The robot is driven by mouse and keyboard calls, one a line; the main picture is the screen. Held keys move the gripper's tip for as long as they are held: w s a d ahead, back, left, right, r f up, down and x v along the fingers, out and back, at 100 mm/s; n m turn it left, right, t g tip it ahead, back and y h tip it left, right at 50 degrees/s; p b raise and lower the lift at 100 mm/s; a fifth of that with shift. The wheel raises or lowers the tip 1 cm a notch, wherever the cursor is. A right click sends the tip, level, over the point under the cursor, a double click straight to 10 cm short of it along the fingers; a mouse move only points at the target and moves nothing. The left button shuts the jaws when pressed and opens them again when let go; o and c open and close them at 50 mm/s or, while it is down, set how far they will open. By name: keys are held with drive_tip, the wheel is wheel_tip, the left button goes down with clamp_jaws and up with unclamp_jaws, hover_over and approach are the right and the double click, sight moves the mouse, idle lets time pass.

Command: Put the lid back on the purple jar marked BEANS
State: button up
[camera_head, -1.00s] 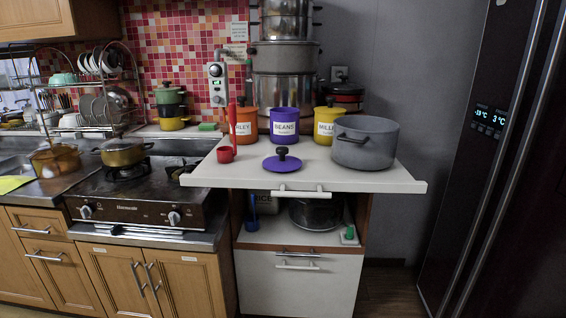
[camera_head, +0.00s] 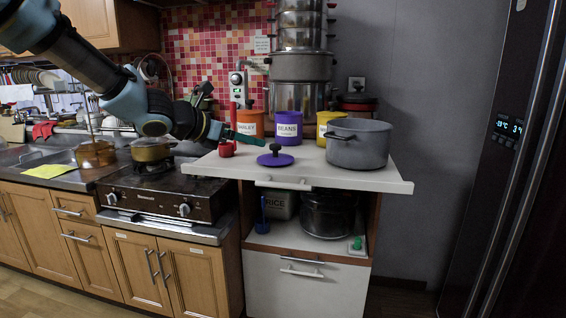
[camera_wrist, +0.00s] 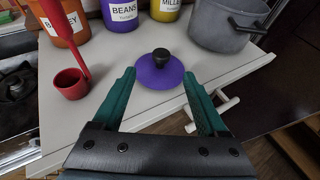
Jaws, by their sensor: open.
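The purple jar marked BEANS (camera_head: 289,127) stands upright at the back of the white counter, between an orange jar and a yellow jar. It also shows in the wrist view (camera_wrist: 123,14). The purple lid (camera_head: 276,160) with a black knob lies on the counter in front of the jar, knob up. In the wrist view the lid (camera_wrist: 146,78) appears ahead of and between my fingertips. My gripper (camera_head: 256,142) reaches in from the left, close to the lid. It also shows in the wrist view (camera_wrist: 160,80), with its green fingers apart and nothing between them.
A grey pot (camera_head: 358,146) stands right of the lid. A red cup (camera_head: 227,149) with a red utensil is at the left. The orange jar (camera_head: 250,123) and yellow jar (camera_head: 327,122) flank the purple one. The counter's front edge is close to the lid.

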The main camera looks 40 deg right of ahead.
sight(271, 146)
drive_tip(key=p+x, duration=0.1)
drive_tip(key=x, duration=0.9)
drive_tip(key=shift+d+f, duration=0.15)
drive_tip(key=shift+f, duration=0.1)
clamp_jaws()
